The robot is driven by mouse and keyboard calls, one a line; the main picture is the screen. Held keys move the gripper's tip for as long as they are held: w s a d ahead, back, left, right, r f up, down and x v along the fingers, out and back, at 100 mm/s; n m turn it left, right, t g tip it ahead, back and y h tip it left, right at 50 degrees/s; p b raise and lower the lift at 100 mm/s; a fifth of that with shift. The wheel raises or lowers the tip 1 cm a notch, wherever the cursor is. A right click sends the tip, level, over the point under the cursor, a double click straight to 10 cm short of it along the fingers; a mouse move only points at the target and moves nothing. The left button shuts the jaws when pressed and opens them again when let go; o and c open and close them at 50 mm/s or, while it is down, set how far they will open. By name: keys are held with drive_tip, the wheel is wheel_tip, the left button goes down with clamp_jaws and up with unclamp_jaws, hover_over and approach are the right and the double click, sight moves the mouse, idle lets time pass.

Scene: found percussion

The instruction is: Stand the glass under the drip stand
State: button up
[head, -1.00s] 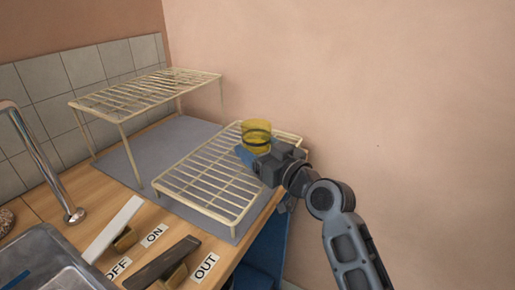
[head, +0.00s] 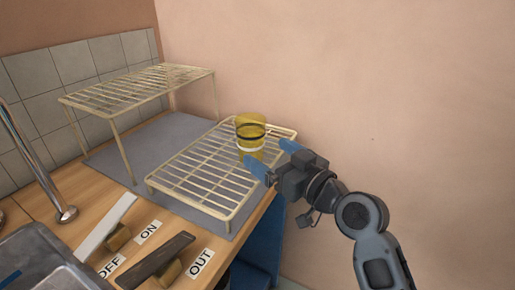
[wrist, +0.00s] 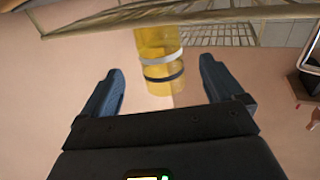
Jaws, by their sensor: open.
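The yellow see-through glass (head: 251,138), with a black and a white band, stands upright at the far right part of the low wire rack (head: 180,187). A taller wire rack (head: 140,90) on long legs stands behind it to the left. I cannot tell for certain which rack is the drip stand. My gripper (head: 272,157) is open and empty, just right of the glass, with its blue fingers pointing at it. In the wrist view the glass (wrist: 158,62) shows between and beyond the spread fingers (wrist: 161,75), apparently touching neither.
A grey mat (head: 115,150) lies under the racks on the wooden counter (head: 85,208). A tap (head: 40,170), a sink (head: 45,265) and two levers by ON, OFF and OUT labels are at the lower left. A pink wall (head: 350,80) is behind. Bare mat shows under the tall rack.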

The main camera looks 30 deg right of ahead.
drive_tip(key=shift+b+v, duration=0.35)
drive_tip(key=shift+v, duration=2.2)
drive_tip(key=shift+a, duration=0.1)
drive_tip(key=s+a+f+m+g+h, duration=0.1)
drive_tip(key=s+f+m+h, duration=0.1)
drive_tip(key=s+f, duration=0.55)
drive_tip(key=s+f+m+g+h, duration=0.15)
drive_tip(key=s+f, duration=0.35)
drive_tip(key=s, duration=0.5)
drive_tip(key=s+a+r+h, duration=0.1)
drive_tip(key=s+a+r, duration=0.1)
drive_tip(key=s, duration=1.6)
drive_tip(key=shift+s+a+r+n, duration=0.2)
drive_tip(key=shift+s+r+n, duration=0.15)
drive_tip(key=shift+s+r, duration=0.1)
drive_tip(key=shift+o, duration=0.4)
drive_tip(key=shift+s+a+r, duration=0.1)
drive_tip(key=shift+s+r, duration=0.2)
drive_tip(key=shift+s, duration=0.1)
drive_tip(key=shift+w, duration=0.1)
